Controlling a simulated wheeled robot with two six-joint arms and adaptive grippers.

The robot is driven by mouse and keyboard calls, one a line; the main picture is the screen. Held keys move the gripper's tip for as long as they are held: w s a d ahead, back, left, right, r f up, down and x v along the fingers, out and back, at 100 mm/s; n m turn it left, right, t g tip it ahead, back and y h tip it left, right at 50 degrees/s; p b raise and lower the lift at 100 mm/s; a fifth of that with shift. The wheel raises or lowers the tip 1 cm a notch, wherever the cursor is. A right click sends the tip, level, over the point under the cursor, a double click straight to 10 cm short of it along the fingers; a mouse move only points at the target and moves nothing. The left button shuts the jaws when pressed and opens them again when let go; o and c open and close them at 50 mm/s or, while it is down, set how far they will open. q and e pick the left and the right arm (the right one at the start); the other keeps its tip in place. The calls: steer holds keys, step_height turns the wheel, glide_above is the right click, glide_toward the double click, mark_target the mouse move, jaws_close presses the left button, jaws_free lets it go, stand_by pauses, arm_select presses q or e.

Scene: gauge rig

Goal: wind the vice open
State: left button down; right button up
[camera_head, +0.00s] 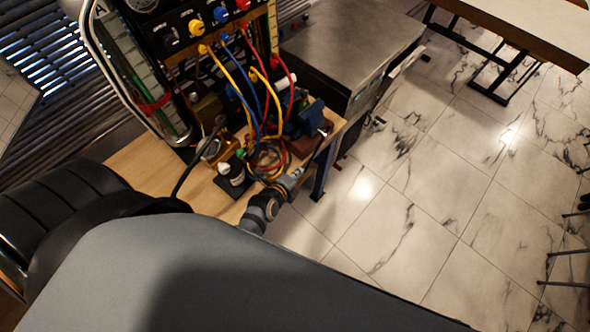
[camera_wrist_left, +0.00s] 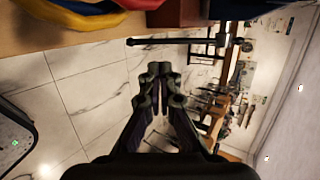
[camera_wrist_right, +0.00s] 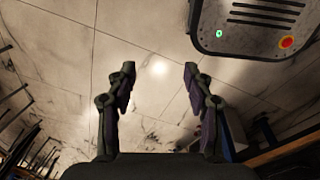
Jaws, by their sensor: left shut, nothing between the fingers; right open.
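The vice (camera_head: 311,117) is blue and stands on a red-brown block (camera_head: 303,146) at the right corner of the wooden bench. In the left wrist view its dark handle bar (camera_wrist_left: 178,41) lies across, just beyond my fingertips, with the red-brown block (camera_wrist_left: 183,12) above it. My left gripper (camera_wrist_left: 158,72) is shut and empty, close to the bar; I cannot tell if they touch. In the head view the left gripper (camera_head: 298,174) is small, by the bench's front edge below the vice. My right gripper (camera_wrist_right: 159,73) is open and empty over the floor, outside the head view.
Yellow, blue and red hoses (camera_head: 262,95) hang from the gauge panel (camera_head: 185,28) and coil on the bench (camera_head: 150,165) left of the vice. A metal cabinet (camera_head: 350,40) is behind.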

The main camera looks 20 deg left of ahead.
mark_target(311, 160)
arm_select(q)
steer(key=b+x, duration=0.6)
steer(key=x, duration=0.2)
steer(key=shift+f, duration=0.35)
steer(key=shift+w, duration=0.3)
steer(key=shift+w+d, duration=0.1)
steer(key=shift+w, duration=0.05)
arm_select(e)
step_height(311, 160, down, 7)
steer(key=shift+w+a+f, duration=0.15)
steer(key=shift+w, duration=0.3)
